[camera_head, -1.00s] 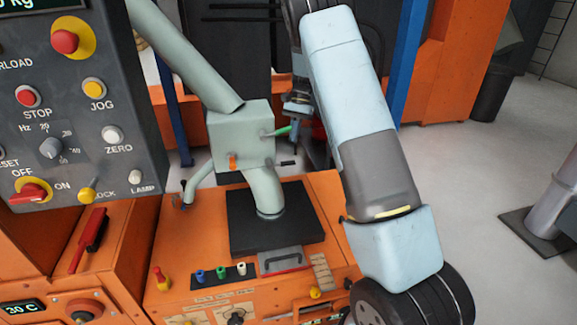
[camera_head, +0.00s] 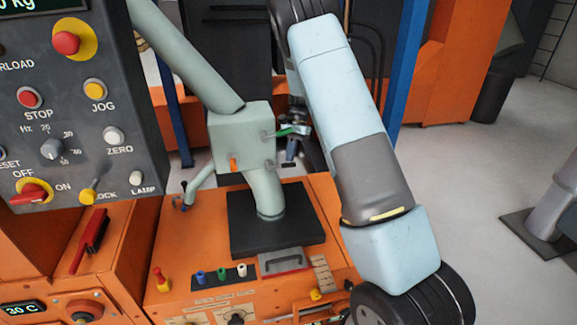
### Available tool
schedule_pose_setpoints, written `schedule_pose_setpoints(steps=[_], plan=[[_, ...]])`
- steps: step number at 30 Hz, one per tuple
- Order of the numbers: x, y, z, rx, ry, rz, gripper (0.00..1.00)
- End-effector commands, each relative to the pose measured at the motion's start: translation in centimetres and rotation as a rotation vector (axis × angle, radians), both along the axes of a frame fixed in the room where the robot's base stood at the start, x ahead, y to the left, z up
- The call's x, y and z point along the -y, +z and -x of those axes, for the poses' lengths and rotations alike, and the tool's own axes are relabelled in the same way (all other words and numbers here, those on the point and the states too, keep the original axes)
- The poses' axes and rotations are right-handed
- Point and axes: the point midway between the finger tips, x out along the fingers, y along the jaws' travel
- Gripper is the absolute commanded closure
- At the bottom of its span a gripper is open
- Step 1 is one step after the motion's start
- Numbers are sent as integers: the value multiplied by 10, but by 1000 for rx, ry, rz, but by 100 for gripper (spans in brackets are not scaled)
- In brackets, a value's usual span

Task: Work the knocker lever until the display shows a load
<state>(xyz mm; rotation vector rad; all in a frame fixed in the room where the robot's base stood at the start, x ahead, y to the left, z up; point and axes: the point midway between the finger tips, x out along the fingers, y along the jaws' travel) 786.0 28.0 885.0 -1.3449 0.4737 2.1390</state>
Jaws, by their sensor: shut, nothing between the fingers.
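A pale green box (camera_head: 238,140) sits where a sloping chute meets a bent pipe. A lever with a green grip (camera_head: 291,131) sticks out from its right side, and a short orange handle (camera_head: 233,164) is on its front. Which of them is the knocker lever is not labelled in view. My gripper (camera_head: 304,130) is shut and empty at the outer end of the green grip; whether it touches is too small to tell. The display (camera_head: 30,4) at the top left is cut off; only "0 Kg" shows.
The grey control panel (camera_head: 75,110) fills the left side. The pipe ends on a black plate (camera_head: 275,230) on the orange machine (camera_head: 180,295). Blue, green and white knobs stand in front. A blue post (camera_head: 405,75) rises behind my arm. Open floor lies to the right.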

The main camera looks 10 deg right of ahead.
Motion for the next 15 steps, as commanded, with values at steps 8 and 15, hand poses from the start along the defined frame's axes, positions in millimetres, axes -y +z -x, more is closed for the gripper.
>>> schedule_pose_setpoints(steps=[8, 15], plan=[[-2, -4, 2, -2, 0, -1, 100], [-2, -5, 2, -3, 0, -1, 100]])
